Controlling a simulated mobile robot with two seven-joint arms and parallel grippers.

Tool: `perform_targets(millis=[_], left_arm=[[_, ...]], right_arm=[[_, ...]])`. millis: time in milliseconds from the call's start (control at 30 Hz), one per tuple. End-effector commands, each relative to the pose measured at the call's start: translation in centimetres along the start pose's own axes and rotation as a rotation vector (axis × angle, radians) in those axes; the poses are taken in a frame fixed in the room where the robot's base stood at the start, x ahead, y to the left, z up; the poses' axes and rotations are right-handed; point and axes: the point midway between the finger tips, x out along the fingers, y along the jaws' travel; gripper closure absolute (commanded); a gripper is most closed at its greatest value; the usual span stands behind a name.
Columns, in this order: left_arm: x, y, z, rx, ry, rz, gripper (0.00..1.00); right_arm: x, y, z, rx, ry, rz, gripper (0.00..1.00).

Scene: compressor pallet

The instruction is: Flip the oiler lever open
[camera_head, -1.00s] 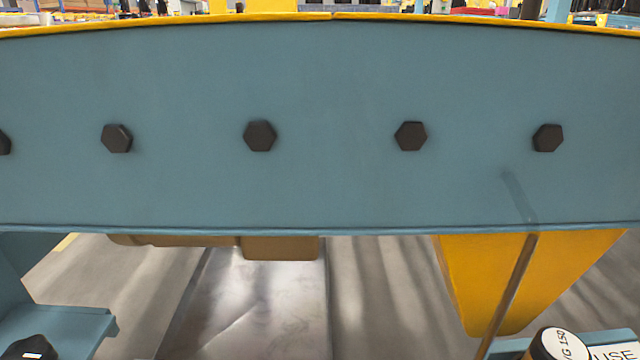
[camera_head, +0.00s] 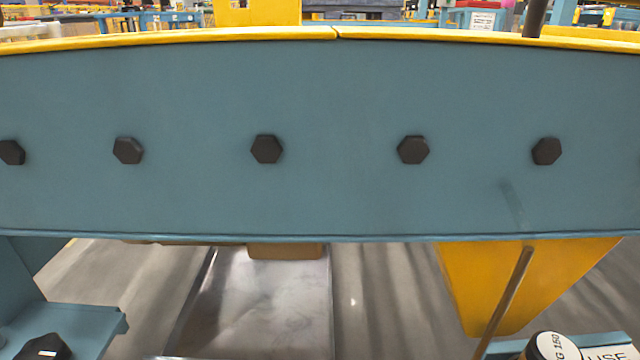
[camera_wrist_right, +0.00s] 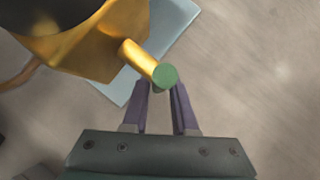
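In the right wrist view, a brass-coloured body (camera_wrist_right: 95,45) fills the upper left, with a short brass stem (camera_wrist_right: 138,58) sticking out toward the lower right. The stem ends in a round green tip (camera_wrist_right: 165,76). I take this to be the oiler lever, but cannot be sure. My right gripper (camera_wrist_right: 160,90) has two purple fingers standing apart, with a gap between them. The green tip lies at the fingertips, overlapping the gap in the picture; I cannot tell whether they touch. The head view shows neither gripper, and I cannot make out the lever there.
A wide blue beam (camera_head: 340,95) with several black hex bolts (camera_head: 267,149) crosses the head view. Below it are a yellow part (camera_head: 545,270), a thin rod (camera_head: 508,295) and a white-topped cylinder (camera_head: 553,346). A pale blue surface (camera_wrist_right: 150,35) lies behind the brass body.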

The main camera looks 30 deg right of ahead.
Motion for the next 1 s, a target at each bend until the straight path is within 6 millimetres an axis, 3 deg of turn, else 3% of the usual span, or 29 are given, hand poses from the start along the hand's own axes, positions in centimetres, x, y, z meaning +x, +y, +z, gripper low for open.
perform_targets(millis=[200,467,1000], left_arm=[[0.0,-0.1,0.0,0.003,-0.001,-0.003,0.00],[-0.2,-0.1,-0.1,0.003,-0.001,-0.002,0.00],[-7.2,-0.1,-2.3,-0.006,0.001,0.005,0.00]], right_arm=[[0.0,0.0,0.0,0.000,0.000,0.000,0.49],[-0.3,0.0,0.1,0.001,0.000,0.000,0.49],[-9.3,0.0,0.3,0.000,0.002,0.000,0.49]])
